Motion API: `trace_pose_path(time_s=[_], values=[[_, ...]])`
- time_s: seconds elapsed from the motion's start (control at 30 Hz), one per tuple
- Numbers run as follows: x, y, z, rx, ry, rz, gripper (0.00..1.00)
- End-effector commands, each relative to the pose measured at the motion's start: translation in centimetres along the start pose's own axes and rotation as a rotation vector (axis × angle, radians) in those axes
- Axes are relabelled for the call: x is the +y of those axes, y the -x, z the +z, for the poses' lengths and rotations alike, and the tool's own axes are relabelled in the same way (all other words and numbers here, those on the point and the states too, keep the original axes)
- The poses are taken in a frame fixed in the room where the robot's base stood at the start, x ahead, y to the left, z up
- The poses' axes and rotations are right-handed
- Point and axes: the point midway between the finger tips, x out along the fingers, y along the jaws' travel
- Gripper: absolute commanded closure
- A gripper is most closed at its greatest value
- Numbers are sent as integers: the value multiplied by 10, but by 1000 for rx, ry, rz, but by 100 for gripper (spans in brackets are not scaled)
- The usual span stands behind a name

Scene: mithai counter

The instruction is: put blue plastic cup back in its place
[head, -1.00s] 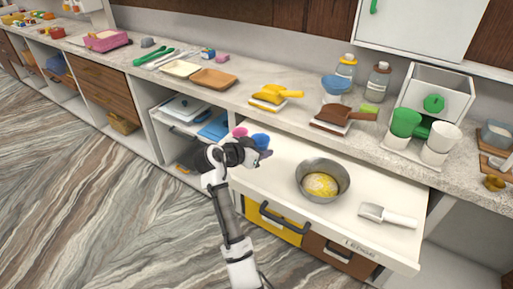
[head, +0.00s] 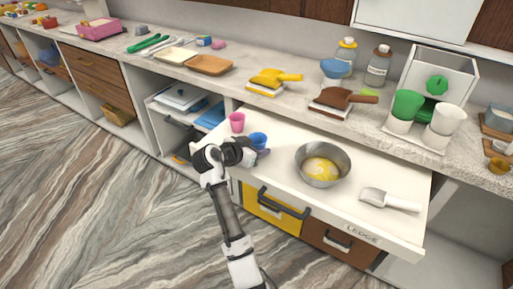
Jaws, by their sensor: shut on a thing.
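The small blue plastic cup (head: 258,140) shows in the head view just above the pulled-out white ledge (head: 285,150), near its left end. My gripper (head: 259,153) reaches in from the front left and is shut on the blue cup. The dark gripper body hides part of the cup's lower side and the fingertips. I cannot tell whether the cup touches the ledge. A pink cup (head: 237,122) stands behind and left of it, close to the counter's edge.
A metal bowl (head: 323,165) with yellow contents and a white scoop (head: 390,200) sit on the ledge to the right. Green (head: 406,104) and white cups (head: 447,118) stand on the counter at right. The ledge between blue cup and bowl is clear.

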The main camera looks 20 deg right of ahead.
Motion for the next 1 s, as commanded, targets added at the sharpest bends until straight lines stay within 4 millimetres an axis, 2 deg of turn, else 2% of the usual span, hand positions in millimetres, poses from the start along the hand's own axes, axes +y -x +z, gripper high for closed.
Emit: trace_pose_path(time_s=[0.83,0.87,1.0], values=[[0,-7,14,-1,0,0,79],[0,-7,14,-1,0,0,53],[0,-7,14,-1,0,0,35]])
